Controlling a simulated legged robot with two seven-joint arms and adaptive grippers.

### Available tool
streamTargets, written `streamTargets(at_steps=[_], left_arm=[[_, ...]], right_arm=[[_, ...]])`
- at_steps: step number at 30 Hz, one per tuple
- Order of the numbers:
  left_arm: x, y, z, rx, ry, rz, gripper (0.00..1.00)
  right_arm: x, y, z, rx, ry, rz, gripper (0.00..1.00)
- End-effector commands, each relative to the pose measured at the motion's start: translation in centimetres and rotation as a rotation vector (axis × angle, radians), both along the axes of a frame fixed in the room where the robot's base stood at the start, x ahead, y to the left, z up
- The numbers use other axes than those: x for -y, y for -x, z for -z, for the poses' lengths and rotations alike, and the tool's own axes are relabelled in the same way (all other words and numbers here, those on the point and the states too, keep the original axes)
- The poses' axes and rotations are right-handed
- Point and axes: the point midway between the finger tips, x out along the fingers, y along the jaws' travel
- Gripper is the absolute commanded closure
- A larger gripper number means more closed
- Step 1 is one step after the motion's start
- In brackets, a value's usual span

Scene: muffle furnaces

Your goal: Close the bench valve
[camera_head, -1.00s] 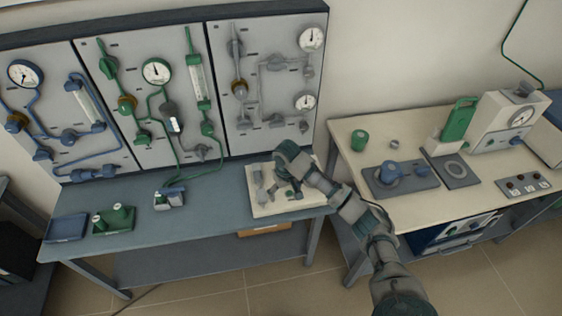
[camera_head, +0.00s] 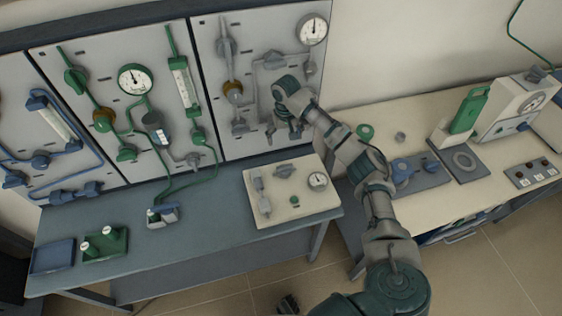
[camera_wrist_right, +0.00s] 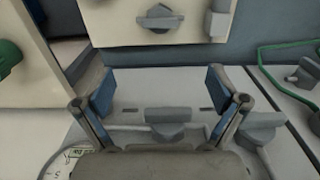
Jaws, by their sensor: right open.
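The cream bench board (camera_head: 262,218) lies on the blue-grey bench, with a grey valve handle (camera_head: 284,170) near its back edge. The handle lies slantwise across the board, and nothing touches it. My right gripper (camera_head: 283,132) is open and empty, above and behind the board, in front of the right wall panel. In the right wrist view the open fingers (camera_wrist_right: 160,95) stand either side of a grey panel handle (camera_wrist_right: 168,118), and contact cannot be told. The board's valve handle (camera_wrist_right: 160,18) shows at the top there. My left gripper is not seen.
The board also carries a small gauge (camera_head: 317,180), a green knob (camera_head: 294,200) and grey fittings (camera_head: 261,195). The wall panel (camera_head: 232,145) has pipes and gauges. A green block (camera_head: 101,243) and a blue tray (camera_head: 52,257) stand left. A second table (camera_head: 420,210) is at right.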

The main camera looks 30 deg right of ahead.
Motion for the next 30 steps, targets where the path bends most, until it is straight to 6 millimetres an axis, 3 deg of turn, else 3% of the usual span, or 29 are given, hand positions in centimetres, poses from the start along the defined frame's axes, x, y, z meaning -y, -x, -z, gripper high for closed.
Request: streamTargets(at_steps=[2,4,12,18,24,30], left_arm=[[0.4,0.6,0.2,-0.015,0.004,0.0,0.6],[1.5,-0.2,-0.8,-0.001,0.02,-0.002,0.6],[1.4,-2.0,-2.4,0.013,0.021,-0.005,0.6],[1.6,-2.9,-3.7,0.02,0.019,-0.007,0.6],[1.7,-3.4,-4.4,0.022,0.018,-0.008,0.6],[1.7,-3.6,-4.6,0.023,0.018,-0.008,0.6]], right_arm=[[0.0,0.1,1.9,-0.005,0.001,0.0,0.04],[-0.1,0.0,3.6,-0.007,0.002,0.0,0.04],[-0.4,0.0,10.1,-0.007,0.004,-0.001,0.04],[-0.3,0.0,13.8,-0.005,0.003,-0.001,0.04],[-0.1,0.0,15.6,-0.003,0.001,-0.002,0.04],[-0.1,-0.1,15.8,-0.002,0.001,-0.002,0.04]])
